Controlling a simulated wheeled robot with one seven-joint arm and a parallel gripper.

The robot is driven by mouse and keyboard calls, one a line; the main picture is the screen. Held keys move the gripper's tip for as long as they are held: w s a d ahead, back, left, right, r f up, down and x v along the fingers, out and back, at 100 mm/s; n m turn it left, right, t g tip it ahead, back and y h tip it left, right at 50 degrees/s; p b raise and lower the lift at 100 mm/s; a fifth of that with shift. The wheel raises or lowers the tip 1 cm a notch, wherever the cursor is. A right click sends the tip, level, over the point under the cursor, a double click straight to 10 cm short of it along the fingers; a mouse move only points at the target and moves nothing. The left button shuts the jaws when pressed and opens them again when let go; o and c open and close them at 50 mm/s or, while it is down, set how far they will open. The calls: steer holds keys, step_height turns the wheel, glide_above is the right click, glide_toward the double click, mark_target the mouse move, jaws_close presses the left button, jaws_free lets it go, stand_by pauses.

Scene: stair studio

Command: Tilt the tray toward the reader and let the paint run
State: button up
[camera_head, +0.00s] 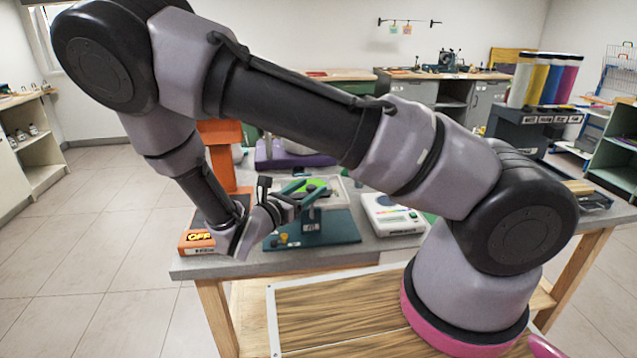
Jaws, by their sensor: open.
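A pale-rimmed tray (340,187) with a bright green patch like paint in it sits over a dark teal stand (335,232) on the grey bench. My gripper (290,204) is open, at the left side of the stand, close to the tray. I cannot tell if it touches the tray or a teal bar. A white device with a small display and coloured dots (390,213), perhaps the reader, lies right of the stand.
An orange box with a lit OFF sign (197,242) sits at the bench's left front corner, beside my wrist. An orange upright (228,158) and a purple-based machine (290,157) stand behind. Tall coloured cylinders (545,80) stand at back right. Floor at left is clear.

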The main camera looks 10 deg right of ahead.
steer(key=shift+x, duration=2.2)
jaws_close()
